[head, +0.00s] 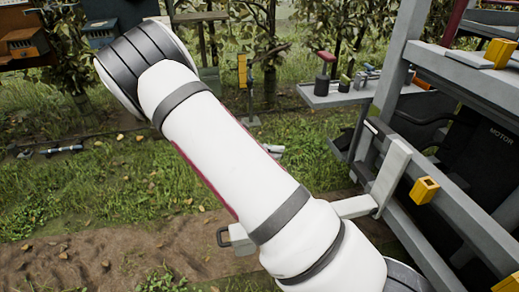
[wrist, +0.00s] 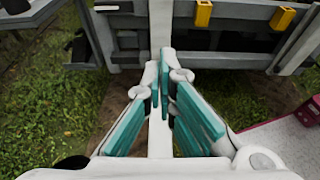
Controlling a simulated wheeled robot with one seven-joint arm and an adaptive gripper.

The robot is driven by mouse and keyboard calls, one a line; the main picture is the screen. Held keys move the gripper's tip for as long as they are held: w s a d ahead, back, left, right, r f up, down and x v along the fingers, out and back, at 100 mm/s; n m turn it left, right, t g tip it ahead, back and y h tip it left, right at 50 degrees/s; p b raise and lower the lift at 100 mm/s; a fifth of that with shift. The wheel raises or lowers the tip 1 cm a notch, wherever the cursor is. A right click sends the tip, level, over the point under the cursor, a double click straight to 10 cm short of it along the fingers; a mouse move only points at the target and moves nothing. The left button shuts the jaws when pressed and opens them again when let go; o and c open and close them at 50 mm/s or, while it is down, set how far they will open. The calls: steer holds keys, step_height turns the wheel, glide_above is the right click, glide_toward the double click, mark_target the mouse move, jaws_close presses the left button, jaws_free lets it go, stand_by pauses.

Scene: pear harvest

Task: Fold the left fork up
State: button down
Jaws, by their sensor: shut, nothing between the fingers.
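In the head view, a pale grey L-shaped fork (head: 392,178) is on the front of the grey machine. Its upright part stands against the frame, and its tine runs low to the left, partly hidden behind my arm. A grey loop handle shows near the tine's left end. In the wrist view, the pale fork bar (wrist: 160,25) runs up the middle of the picture, in line with my gripper. My gripper (wrist: 163,82) has teal pads and is shut and empty over the bar. I cannot tell whether it touches the bar. The head view does not show my gripper.
The grey machine frame (head: 480,215) fills the right side, with yellow square brackets (head: 424,190) on it. A grey shelf (head: 335,95) with small tools stands behind. Grass and bare soil lie to the left.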

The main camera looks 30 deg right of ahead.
steer(key=shift+s+d+r, duration=0.2)
steer(key=shift+s+d, duration=0.05)
steer(key=shift+d, duration=0.55)
steer(key=shift+s+d+r, duration=0.25)
steer(key=shift+d, duration=0.6)
steer(key=shift+s+d+r, duration=0.2)
steer(key=shift+s+d, duration=0.05)
steer(key=shift+d, duration=0.55)
